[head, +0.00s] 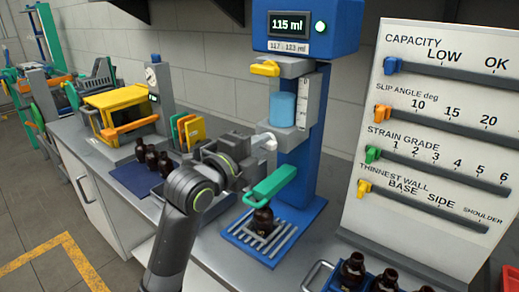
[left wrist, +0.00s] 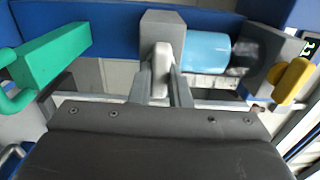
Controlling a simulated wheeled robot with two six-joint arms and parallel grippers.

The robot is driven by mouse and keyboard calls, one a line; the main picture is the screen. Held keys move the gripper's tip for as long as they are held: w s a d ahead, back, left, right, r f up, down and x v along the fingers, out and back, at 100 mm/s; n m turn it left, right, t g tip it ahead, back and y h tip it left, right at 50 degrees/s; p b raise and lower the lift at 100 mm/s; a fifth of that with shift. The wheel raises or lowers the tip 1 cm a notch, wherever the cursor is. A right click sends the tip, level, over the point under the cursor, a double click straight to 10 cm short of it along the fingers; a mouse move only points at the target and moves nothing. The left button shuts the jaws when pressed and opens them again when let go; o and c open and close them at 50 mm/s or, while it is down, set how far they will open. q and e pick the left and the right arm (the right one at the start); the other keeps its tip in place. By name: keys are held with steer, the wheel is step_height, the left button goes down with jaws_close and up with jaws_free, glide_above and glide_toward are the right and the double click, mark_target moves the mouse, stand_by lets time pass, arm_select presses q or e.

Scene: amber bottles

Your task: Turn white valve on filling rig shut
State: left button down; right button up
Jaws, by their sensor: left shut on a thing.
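The filling rig (head: 306,165) is a blue column with a display reading 115 ml. Its white valve (head: 270,139) sticks out from the grey block below the light-blue cylinder (head: 282,107). My left gripper (head: 261,146) reaches in from the left and is shut on the white valve. In the left wrist view the valve (left wrist: 161,68) lies between my two fingers (left wrist: 161,92), in front of a grey block. A dark amber bottle (head: 262,222) stands on the slotted blue base under the green lever (head: 270,185). My right gripper is not in view.
The green lever (left wrist: 52,52) and a yellow handle (left wrist: 293,80) flank the valve in the left wrist view. Several bottles (head: 152,157) stand on a dark blue mat at left. A board with sliders (head: 440,130) stands at right, with a blue crate of bottles below.

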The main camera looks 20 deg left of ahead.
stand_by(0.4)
arm_select(q)
steer(key=c, duration=1.4)
jaws_free()
steer(key=shift+o, duration=0.2)
steer(key=shift+s, duration=0.1)
steer(key=p+v, duration=1.2)
steer(key=v, duration=0.5)
steer(key=shift+s, duration=0.1)
